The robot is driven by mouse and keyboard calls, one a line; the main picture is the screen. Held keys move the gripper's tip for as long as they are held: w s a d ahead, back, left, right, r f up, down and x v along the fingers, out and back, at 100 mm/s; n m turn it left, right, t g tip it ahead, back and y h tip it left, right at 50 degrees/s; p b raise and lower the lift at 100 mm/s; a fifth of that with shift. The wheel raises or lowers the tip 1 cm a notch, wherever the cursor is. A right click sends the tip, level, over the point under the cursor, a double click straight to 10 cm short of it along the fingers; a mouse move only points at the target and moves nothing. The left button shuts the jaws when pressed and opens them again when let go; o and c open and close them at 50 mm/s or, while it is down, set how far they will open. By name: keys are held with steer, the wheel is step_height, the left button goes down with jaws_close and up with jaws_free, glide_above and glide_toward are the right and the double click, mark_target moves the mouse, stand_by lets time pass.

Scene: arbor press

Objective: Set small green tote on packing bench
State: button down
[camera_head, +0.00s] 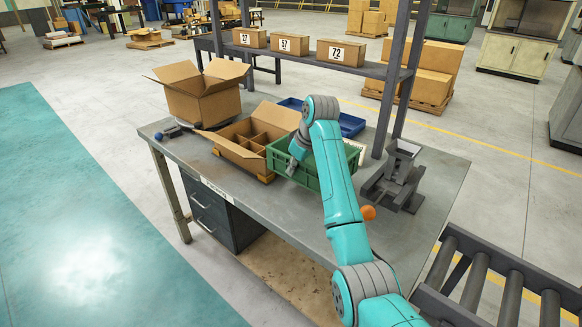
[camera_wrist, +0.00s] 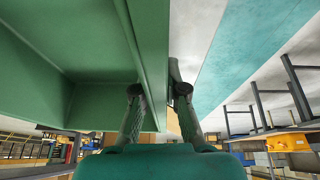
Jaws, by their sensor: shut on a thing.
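The small green tote (camera_head: 279,160) is at the packing bench (camera_head: 275,207), right of the divided cardboard box, partly hidden behind my arm. It looks roughly level; I cannot tell whether its base touches the bench top. My gripper (camera_head: 296,160) is at the tote's near side, partly hidden by my wrist. In the wrist view the tote (camera_wrist: 85,70) fills the left and upper middle. My gripper's fingers (camera_wrist: 158,92) are on either side of its wall, shut on it.
The divided cardboard box (camera_head: 240,143) stands close at the tote's left, with an open carton (camera_head: 200,92) behind it. Blue trays (camera_head: 351,125) lie behind the tote. A dark arbor press (camera_head: 397,180) and an orange knob (camera_head: 368,212) are to the right. The bench's front strip is clear.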

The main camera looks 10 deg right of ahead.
mark_target(307, 166)
steer(key=shift+f, duration=4.4)
steer(key=shift+f, duration=0.1)
steer(key=c, duration=1.2)
jaws_free()
steer(key=shift+f, duration=0.1)
steer(key=v, duration=1.1)
steer(key=shift+r, duration=0.35)
steer(key=shift+s+d+r, duration=0.1)
steer(key=shift+d+r, duration=0.05)
steer(key=shift+r, duration=0.15)
